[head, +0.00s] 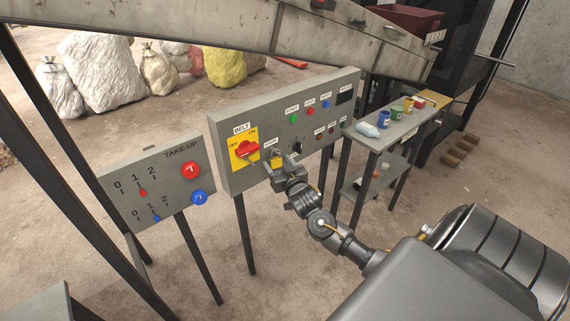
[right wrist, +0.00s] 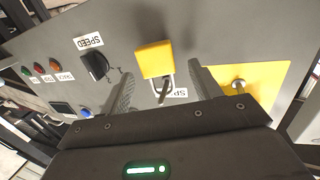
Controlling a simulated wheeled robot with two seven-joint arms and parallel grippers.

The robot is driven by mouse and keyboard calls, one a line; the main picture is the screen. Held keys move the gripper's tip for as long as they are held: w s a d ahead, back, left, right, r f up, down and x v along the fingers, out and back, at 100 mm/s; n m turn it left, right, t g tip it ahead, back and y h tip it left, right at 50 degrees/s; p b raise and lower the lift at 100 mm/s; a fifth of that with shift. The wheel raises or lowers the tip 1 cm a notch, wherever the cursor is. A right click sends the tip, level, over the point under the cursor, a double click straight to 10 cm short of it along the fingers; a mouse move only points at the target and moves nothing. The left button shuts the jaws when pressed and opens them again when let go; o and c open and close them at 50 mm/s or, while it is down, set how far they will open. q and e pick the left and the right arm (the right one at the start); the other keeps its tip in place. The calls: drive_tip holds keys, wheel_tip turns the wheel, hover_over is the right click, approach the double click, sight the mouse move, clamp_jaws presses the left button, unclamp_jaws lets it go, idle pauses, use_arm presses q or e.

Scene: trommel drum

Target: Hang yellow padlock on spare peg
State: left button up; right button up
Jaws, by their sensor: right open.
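The yellow padlock (right wrist: 155,59) is at the face of the grey control panel, its shackle (right wrist: 165,90) beside the partly hidden SPARE label (right wrist: 178,92). It appears to hang by the shackle there; I cannot make out the peg clearly. In the head view the padlock (head: 277,160) shows small, just below the SPARE label (head: 270,142). My right gripper (head: 280,168) is at the panel in front of it. In the right wrist view its two fingers (right wrist: 162,85) are spread, with the shackle between them and no visible grip. My left gripper is out of view.
The red belt switch (head: 247,150) on its yellow plate (right wrist: 262,88) is close beside my right gripper. A black SPEED knob (right wrist: 96,66) is on the other side. The take-up panel (head: 150,185) stands left. A shelf with jars (head: 397,112) stands right.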

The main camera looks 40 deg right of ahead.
drive_tip(key=v, duration=0.9)
drive_tip(key=shift+s+b, duration=0.3)
drive_tip(key=shift+b, duration=0.05)
drive_tip(key=shift+r, duration=0.1)
drive_tip(key=s+a+f+n+g+y, duration=0.1)
drive_tip(key=s+f+n+g, duration=0.15)
drive_tip(key=f, duration=0.95)
drive_tip(key=s+f+n+g, duration=0.15)
drive_tip(key=s+f, duration=0.25)
drive_tip(key=f, duration=0.7)
drive_tip(key=s+a+f+n+g+y, duration=0.1)
drive_tip(key=s+f+g, duration=0.2)
drive_tip(key=f, duration=0.9)
drive_tip(key=s+a+f+g+y, duration=0.1)
drive_tip(key=s+a+f+g, duration=0.1)
drive_tip(key=s+f, duration=0.55)
drive_tip(key=s+a+f+g, duration=0.2)
drive_tip(key=s+f+g, duration=0.1)
drive_tip(key=s+f, duration=0.4)
drive_tip(key=s+a+f+g, duration=0.2)
drive_tip(key=s+a, duration=0.2)
drive_tip(key=s, duration=0.6)
drive_tip(key=s+a+f+g+y, duration=0.1)
drive_tip(key=s+a+f, duration=0.2)
drive_tip(key=s, duration=0.7)
drive_tip(key=shift+a+n+g+y, duration=0.3)
drive_tip(key=shift+a+n+g, duration=0.05)
drive_tip(key=shift+n+g, duration=0.05)
drive_tip(key=shift+f, duration=0.1)
